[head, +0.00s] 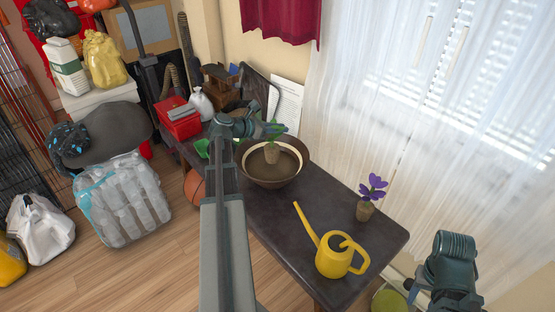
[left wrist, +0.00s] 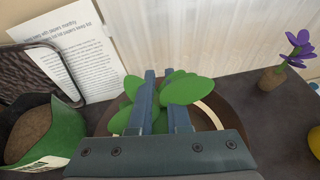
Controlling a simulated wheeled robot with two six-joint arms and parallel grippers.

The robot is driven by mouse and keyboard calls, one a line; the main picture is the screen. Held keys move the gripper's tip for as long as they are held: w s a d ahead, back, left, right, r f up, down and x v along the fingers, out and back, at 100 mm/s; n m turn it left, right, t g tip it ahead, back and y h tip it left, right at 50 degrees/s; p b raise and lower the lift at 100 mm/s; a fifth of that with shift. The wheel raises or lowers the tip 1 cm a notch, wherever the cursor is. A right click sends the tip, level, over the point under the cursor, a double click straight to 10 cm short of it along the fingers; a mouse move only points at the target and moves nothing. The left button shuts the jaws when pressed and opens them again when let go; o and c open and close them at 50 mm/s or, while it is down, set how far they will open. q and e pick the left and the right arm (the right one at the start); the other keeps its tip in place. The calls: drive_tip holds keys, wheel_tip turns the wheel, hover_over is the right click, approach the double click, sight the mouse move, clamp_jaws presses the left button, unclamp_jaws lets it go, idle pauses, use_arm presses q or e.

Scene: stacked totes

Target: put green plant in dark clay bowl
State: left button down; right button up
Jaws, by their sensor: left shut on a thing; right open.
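In the left wrist view the green leaves (left wrist: 184,91) spread around the fingers (left wrist: 164,95), with the bowl (left wrist: 225,118) behind and below; the root ball is hidden there. My right gripper (head: 445,280) is open and empty, right of the table.
A yellow watering can (head: 335,261) and a purple-flowered plant (head: 365,210) stand on the dark table (head: 265,220), right of the bowl. A green soil bag (left wrist: 62,150) lies left of the bowl. A red box (head: 183,123) and white bottle stand at the table's far end.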

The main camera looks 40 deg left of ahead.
sight(274, 147)
use_arm(q)
drive_tip(key=shift+f+b, duration=3.75)
drive_tip(key=shift+f, duration=0.45)
drive_tip(key=shift+f, duration=0.2)
drive_tip(key=c, duration=0.9)
unclamp_jaws()
drive_tip(key=shift+r, duration=0.25)
drive_tip(key=p+v, duration=0.4)
drive_tip(key=v, duration=0.8)
drive_tip(key=shift+f+p, duration=0.15)
drive_tip(key=shift+p, duration=0.15)
